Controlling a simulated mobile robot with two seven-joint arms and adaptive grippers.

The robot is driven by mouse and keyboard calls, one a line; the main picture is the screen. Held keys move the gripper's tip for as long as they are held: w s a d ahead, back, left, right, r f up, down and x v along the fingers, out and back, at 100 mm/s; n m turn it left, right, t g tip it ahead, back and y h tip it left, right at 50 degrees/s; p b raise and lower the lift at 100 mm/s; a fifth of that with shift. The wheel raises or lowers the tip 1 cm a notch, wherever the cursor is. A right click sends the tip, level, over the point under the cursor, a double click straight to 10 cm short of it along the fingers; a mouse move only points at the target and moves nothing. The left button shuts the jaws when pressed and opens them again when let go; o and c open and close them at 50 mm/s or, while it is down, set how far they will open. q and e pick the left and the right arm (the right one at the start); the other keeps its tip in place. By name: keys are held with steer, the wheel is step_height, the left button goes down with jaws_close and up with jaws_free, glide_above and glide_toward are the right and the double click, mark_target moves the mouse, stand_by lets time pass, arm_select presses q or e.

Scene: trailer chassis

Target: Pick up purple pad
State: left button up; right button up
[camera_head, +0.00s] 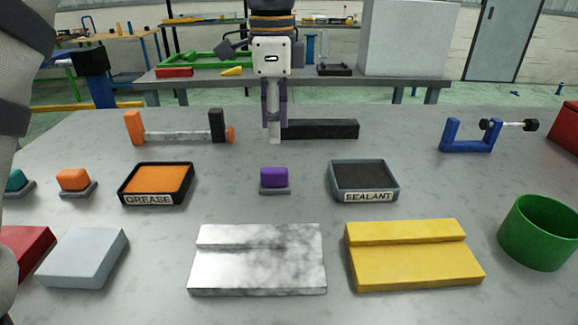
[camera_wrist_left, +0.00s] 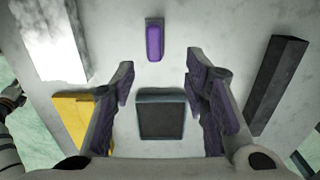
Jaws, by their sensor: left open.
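The purple pad (camera_head: 274,177) sits on a small grey base in the middle of the table, between the grease tray (camera_head: 157,183) and the sealant tray (camera_head: 364,181). My left gripper (camera_head: 273,136) points down over the table, behind the pad in the head view, and is apart from it. In the left wrist view the purple pad (camera_wrist_left: 154,42) lies between the lines of the two spread fingers, beyond their tips. The left gripper (camera_wrist_left: 158,76) is open, with nothing between its fingers. My right gripper is not in view.
An orange pad (camera_head: 74,180) and a teal pad (camera_head: 17,181) stand to the left. A silver block (camera_head: 258,270) and a yellow block (camera_head: 415,265) lie in front. A black bar (camera_head: 320,130) lies beside my gripper. A green cup (camera_head: 540,235) stands at right.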

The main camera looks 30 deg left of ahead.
mark_target(274, 169)
arm_select(q)
steer(key=f, duration=0.6)
steer(key=s+f, duration=0.1)
steer(key=f, duration=0.2)
steer(key=shift+d+f, duration=0.1)
steer(key=shift+d, duration=0.05)
steer(key=shift+f, duration=0.4)
jaws_close()
